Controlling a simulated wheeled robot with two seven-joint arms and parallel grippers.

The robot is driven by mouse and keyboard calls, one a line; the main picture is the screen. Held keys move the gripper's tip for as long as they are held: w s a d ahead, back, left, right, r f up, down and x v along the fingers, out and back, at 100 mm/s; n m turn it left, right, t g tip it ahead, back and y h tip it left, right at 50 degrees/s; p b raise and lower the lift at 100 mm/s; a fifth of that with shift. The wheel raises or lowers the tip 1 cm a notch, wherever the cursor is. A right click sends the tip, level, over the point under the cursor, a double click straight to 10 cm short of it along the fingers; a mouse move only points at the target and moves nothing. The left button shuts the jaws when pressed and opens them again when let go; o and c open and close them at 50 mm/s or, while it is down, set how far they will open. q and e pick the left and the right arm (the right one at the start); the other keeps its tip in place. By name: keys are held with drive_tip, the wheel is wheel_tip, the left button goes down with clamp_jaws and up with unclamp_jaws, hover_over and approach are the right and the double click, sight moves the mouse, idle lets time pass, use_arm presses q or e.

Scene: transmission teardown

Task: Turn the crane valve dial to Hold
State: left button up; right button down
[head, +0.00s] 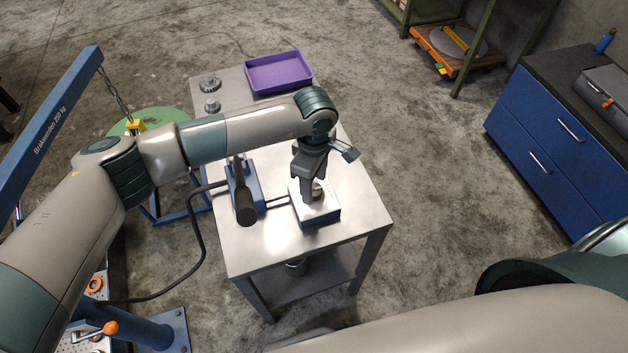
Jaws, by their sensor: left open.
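The crane valve box (319,214), blue with a pale top, sits near the front of the metal table. Its dial (318,190) is a small round knob on top, mostly covered by my left gripper; its setting and any labels cannot be read. My left gripper (313,196) points down over the box with its fingers open at the dial. Whether the fingers touch the dial cannot be told. My right arm crosses the bottom right, but its gripper is out of view.
A blue hand pump (241,190) with a black handle stands left of the box, joined by a hose. A purple tray (279,73) and metal gears (210,85) sit at the table's back. The blue crane boom (50,125) with its chain stands at left. The table's right side is clear.

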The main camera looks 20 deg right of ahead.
use_arm(q)
drive_tip(key=shift+f, duration=0.85)
drive_tip(key=c, duration=1)
drive_tip(key=shift+c, duration=0.2)
